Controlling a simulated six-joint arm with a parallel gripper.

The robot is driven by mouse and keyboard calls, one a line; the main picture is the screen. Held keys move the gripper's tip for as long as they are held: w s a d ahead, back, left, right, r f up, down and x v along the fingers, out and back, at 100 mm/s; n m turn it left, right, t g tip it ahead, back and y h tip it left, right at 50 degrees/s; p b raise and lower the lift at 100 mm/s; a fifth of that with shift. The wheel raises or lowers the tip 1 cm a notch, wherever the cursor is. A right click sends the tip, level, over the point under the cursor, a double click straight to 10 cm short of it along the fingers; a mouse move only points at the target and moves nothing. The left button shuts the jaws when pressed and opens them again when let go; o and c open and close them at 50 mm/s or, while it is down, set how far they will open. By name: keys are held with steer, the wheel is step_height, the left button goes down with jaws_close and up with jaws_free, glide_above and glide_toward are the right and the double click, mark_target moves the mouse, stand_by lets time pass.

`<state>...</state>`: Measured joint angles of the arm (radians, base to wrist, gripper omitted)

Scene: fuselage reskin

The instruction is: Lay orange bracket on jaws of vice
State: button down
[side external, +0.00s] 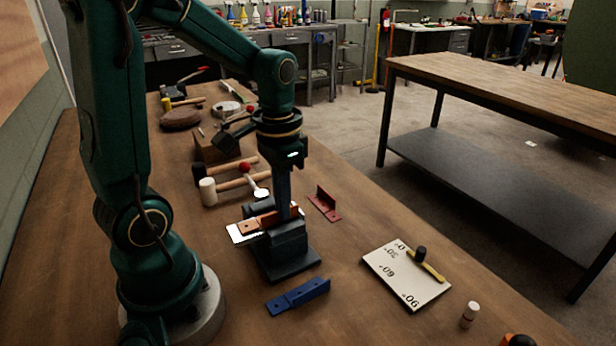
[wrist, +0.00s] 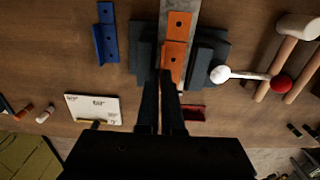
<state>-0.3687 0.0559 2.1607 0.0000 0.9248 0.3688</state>
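The orange bracket (side external: 249,227) lies across the top of the dark grey vice (side external: 285,262), over its jaws. In the wrist view the bracket (wrist: 176,50) shows two holes and lies lengthwise between the vice's dark side blocks (wrist: 203,63). My gripper (side external: 285,214) points straight down at the vice. Its fingertips (wrist: 162,76) are close together at the bracket's left edge and appear shut on its upright flange. The fingers hide part of the bracket, and the contact itself is hard to see.
A pale metal strip (wrist: 187,12) runs under the bracket. A blue bracket (side external: 298,297) lies in front of the vice, and a red bracket (side external: 325,204) lies behind it to the right. Mallets (side external: 230,186) lie beyond; a white marked board (side external: 405,275) is at right.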

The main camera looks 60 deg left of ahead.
steer(key=shift+f, duration=0.1)
steer(key=c, duration=1)
jaws_free()
step_height(320, 180, up, 5)
steer(key=shift+f, duration=0.2)
steer(key=shift+w+d+r, duration=0.1)
steer(key=shift+d+r, duration=0.1)
steer(key=shift+r, duration=0.15)
steer(key=shift+s+d+r+t, duration=0.3)
steer(key=shift+s+d+t, duration=0.6)
steer(key=shift+d, duration=0.3)
steer(key=shift+s+d+r+t, duration=0.25)
steer(key=shift+s+d+t, duration=0.6)
steer(key=shift+d, duration=0.4)
steer(key=shift+s+d+r+t, duration=0.3)
steer(key=shift+s+d+t, duration=0.4)
steer(key=shift+d+t, duration=0.45)
